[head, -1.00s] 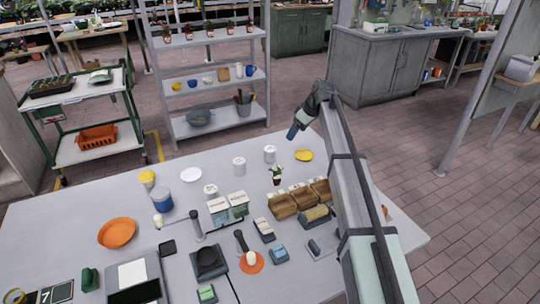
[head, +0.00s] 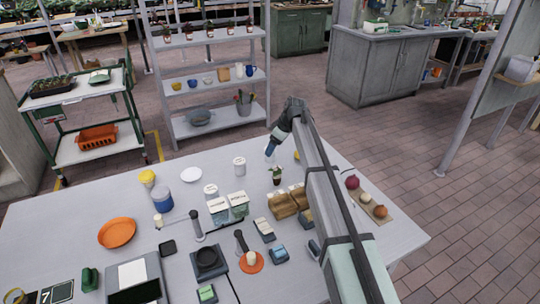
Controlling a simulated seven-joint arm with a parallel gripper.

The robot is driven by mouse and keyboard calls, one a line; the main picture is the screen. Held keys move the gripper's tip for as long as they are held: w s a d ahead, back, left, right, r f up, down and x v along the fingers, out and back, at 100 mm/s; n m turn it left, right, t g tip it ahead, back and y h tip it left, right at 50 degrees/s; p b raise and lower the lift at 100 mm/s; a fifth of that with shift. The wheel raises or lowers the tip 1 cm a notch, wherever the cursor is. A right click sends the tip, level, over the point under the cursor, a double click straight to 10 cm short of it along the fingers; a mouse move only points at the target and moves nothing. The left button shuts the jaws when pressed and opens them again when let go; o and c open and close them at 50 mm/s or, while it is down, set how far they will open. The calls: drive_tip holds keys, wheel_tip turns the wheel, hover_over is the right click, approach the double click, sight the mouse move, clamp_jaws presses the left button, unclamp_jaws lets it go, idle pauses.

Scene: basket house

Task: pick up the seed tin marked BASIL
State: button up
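Several white cylindrical tins stand on the grey table. One tin (head: 239,167) is at the back middle and another (head: 211,190) is nearer, behind the seed boxes. A third tin's place at the back is now covered by my gripper (head: 270,151). The lettering on the tins is too small to read, so I cannot tell which is marked BASIL. My gripper points down with a blue tip, just right of the back middle tin. I cannot tell whether its fingers are open or shut, or whether it touches the covered tin.
A small potted plant (head: 276,175) stands just below my gripper. Onions lie on a board (head: 362,194) at the right.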

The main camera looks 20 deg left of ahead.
drive_tip(key=shift+x, duration=2.7)
drive_tip(key=shift+s+a, duration=0.1)
drive_tip(key=shift+a, duration=0.05)
drive_tip(key=shift+r, duration=0.1)
drive_tip(key=shift+c, duration=0.3)
drive_tip(key=c, duration=1)
drive_tip(key=shift+r, duration=0.1)
